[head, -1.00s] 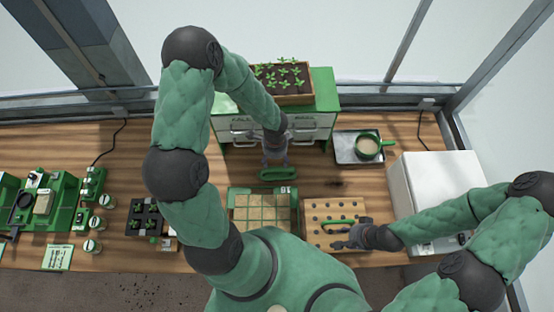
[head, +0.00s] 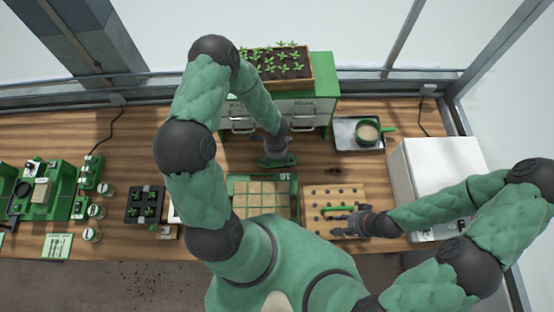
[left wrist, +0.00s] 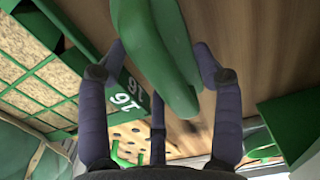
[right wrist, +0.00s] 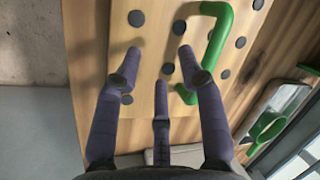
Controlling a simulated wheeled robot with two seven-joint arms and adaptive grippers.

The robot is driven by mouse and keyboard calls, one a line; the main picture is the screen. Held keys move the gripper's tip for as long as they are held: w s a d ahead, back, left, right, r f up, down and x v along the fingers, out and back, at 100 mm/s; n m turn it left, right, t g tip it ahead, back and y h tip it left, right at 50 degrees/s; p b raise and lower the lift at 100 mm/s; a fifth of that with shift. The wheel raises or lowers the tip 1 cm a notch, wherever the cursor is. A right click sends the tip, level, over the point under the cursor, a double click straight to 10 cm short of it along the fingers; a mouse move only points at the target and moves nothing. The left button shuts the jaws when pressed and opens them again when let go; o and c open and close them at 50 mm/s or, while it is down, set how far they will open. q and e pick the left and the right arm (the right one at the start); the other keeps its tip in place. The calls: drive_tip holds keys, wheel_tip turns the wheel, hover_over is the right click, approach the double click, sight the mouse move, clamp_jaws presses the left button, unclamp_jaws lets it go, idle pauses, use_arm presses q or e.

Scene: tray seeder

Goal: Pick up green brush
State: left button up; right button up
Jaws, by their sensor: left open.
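The green brush (head: 279,162) lies on the wooden bench, just behind the tray of square cells (head: 232,208) and in front of the cabinet. My left gripper (head: 272,155) is over the brush and partly hides it. In the left wrist view the brush (left wrist: 162,50) runs between the spread fingers of my left gripper (left wrist: 160,62), which are open. I cannot tell whether they touch it. My right gripper (head: 353,216) is at the holed wooden board (head: 345,192). In the right wrist view my right gripper (right wrist: 158,68) has its fingers apart and empty, beside the board's green handle (right wrist: 222,30).
A cabinet (head: 322,85) with a seedling box (head: 300,78) on top stands close behind the brush. A metal tray (head: 345,145) with a green pan (head: 368,132) is to the right, near a white box (head: 430,175). Bare bench lies left of the brush.

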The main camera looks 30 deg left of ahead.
use_arm(q)
clamp_jaws()
drive_tip(key=shift+r, duration=0.1)
idle(0.3)
drive_tip(key=shift+r, duration=0.2)
wheel_tip(320, 180, up, 2)
drive_tip(key=shift+r, duration=0.1)
use_arm(e)
drive_tip(key=shift+f, duration=0.2)
drive_tip(key=shift+f+b, duration=0.7)
drive_tip(key=shift+b, duration=0.2)
use_arm(q)
drive_tip(key=s+d+r, duration=0.9)
drive_tip(key=d+r, duration=0.1)
drive_tip(key=shift+s+d, duration=0.15)
drive_tip(key=shift+s, duration=0.1)
drive_tip(key=shift+r, duration=0.1)
